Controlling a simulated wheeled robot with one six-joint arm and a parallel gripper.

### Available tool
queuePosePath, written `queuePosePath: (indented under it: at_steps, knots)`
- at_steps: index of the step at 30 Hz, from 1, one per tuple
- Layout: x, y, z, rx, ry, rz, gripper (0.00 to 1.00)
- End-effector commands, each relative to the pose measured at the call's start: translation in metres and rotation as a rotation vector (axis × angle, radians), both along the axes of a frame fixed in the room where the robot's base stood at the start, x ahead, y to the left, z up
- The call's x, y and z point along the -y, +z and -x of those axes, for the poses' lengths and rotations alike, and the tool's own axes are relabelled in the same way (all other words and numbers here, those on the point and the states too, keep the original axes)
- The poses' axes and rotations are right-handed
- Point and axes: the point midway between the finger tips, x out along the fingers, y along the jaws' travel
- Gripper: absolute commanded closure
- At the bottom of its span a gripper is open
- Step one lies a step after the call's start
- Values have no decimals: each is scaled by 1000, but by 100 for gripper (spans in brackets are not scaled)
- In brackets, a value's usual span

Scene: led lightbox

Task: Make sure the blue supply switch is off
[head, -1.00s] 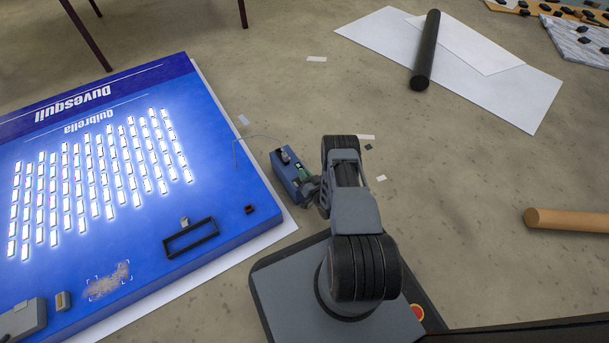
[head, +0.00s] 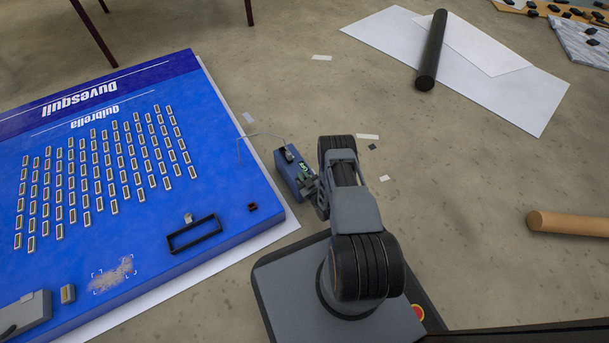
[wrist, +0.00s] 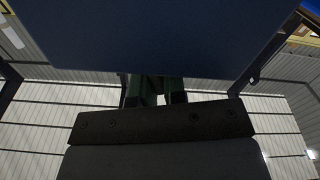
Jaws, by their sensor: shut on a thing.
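The blue supply (head: 288,174) is a small box on the floor beside the blue light panel, with a thin wire running toward the panel. My gripper (head: 308,183) is at the supply's right side, shut on its switch, which the fingers hide. In the wrist view the supply's dark blue side (wrist: 165,35) fills the top middle, and my finger ends (wrist: 152,92) meet its lower edge. The LED panel (head: 130,240) shows rows of unlit, pale strips. I cannot see the switch's own position.
The panel carries a black frame (head: 193,235), a small dark block (head: 252,207) and a grey box (head: 25,315). A black roll (head: 431,50) lies on white sheets at the back right, and a tan roll (head: 565,222) at the right. Floor between is mostly clear.

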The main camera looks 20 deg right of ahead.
Motion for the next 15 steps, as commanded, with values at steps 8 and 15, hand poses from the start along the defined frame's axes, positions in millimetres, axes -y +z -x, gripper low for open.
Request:
queuePosePath:
  at_steps: [8, 15]
  knots:
    - [-4, -1, 1, 10, 1, 87, 100]
    - [-5, -2, 2, 12, 2, 110, 100]
